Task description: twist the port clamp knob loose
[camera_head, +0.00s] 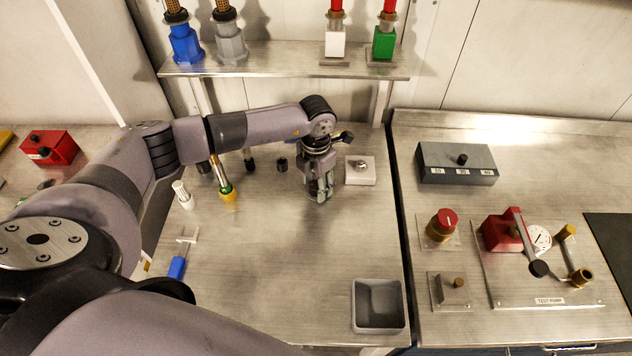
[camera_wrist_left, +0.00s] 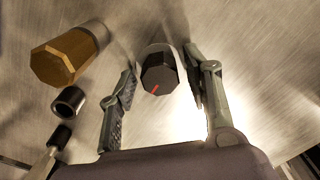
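A black faceted knob (camera_wrist_left: 158,73) with a red mark on a pale rounded base shows between my left gripper's fingers in the left wrist view. It looks like the port clamp knob. My left gripper (camera_head: 321,196) points down over the bench in the head view, and its fingers hide the knob there. In the left wrist view, the left gripper (camera_wrist_left: 160,68) is open, with a finger on each side of the knob. Gaps show between knob and fingers; I cannot tell how far the fingertips reach down around it. My right gripper is out of view.
A gold hexagonal fitting (camera_wrist_left: 65,58) and a dark ring (camera_wrist_left: 69,101) lie left of the fingers. A pale block with a small knob (camera_head: 361,170) stands close right of the gripper. A grey bin (camera_head: 379,307) stands at the front. The bench's middle is clear.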

